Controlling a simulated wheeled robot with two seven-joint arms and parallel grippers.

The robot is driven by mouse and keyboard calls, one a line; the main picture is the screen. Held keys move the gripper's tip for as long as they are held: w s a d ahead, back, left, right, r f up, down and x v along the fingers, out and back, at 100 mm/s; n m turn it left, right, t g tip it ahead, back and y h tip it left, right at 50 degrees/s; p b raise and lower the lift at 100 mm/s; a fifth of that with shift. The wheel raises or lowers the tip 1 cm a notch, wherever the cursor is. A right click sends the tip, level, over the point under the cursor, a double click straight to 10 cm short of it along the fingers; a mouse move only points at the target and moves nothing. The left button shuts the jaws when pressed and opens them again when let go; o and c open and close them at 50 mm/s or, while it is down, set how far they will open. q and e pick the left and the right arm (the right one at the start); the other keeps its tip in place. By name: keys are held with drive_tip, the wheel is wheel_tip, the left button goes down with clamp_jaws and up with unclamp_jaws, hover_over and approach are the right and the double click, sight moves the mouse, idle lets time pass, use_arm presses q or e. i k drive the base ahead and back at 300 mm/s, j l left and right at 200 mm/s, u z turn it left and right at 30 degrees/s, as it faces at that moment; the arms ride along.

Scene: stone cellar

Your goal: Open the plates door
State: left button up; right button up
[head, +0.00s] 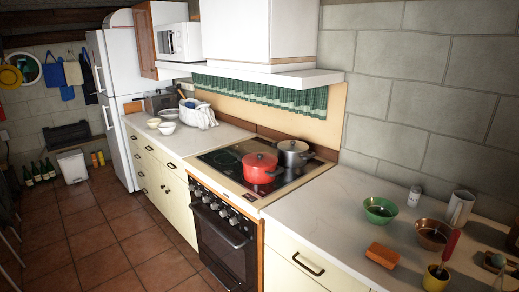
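No door in the head view carries a mark that names it as the plates door, and no plates show clearly. A white upper cabinet (240,32) hangs above the hob, and no handle shows on it. Farther left, a wooden-faced cabinet door (145,43) stands open beside the microwave (179,41). A cream lower cabinet front with a dark handle (308,264) is shut at the bottom centre. Cream drawers and doors (160,180) left of the oven look shut. Neither of my grippers is in view.
A red pot (260,168) and a grey pot (293,153) stand on the hob. Bowls, including a green bowl (380,210), a sponge (382,255) and cups crowd the right counter (310,212). The tiled floor (110,235) at the left is mostly clear. A white fridge (118,75) stands behind.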

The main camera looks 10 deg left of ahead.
sight(180, 198)
drive_tip(key=i+j, duration=0.15)
drive_tip(key=j, duration=0.2)
drive_tip(key=i+j+z, duration=0.1)
drive_tip(key=j, duration=0.25)
drive_tip(key=i+j, duration=0.4)
drive_tip(key=j, duration=0.3)
drive_tip(key=i+j+z, duration=0.1)
drive_tip(key=j, duration=0.25)
drive_tip(key=i+j, duration=0.2)
drive_tip(key=j, duration=0.15)
drive_tip(key=z, duration=0.05)
